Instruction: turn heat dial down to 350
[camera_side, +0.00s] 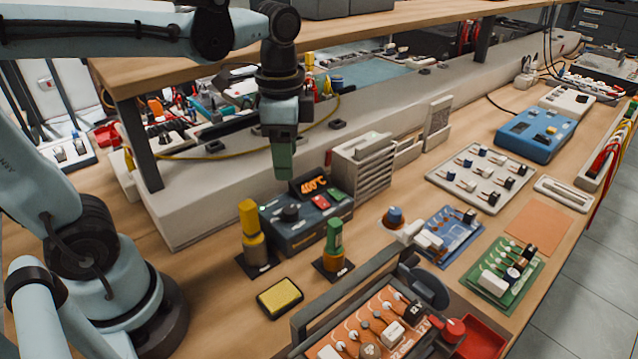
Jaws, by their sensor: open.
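The soldering station is a dark box (314,231) on the wooden bench, left of the picture's middle. Its display (314,186) reads 400°C in orange. The heat dial (290,213) is a black round knob on its top face, left of a red and a green button. I cannot read the dial's own pointer. My gripper (284,176) points straight down, above and behind the dial in the picture, apart from it. Its green fingers overlap in this view. It is open and holds nothing.
A yellow-handled tool (251,220) and a green-handled tool (334,236) stand upright in holders before the station. A yellow sponge (280,298) lies in front. A grey slotted box (362,168) stands close at right. A raised shelf (330,32) runs behind.

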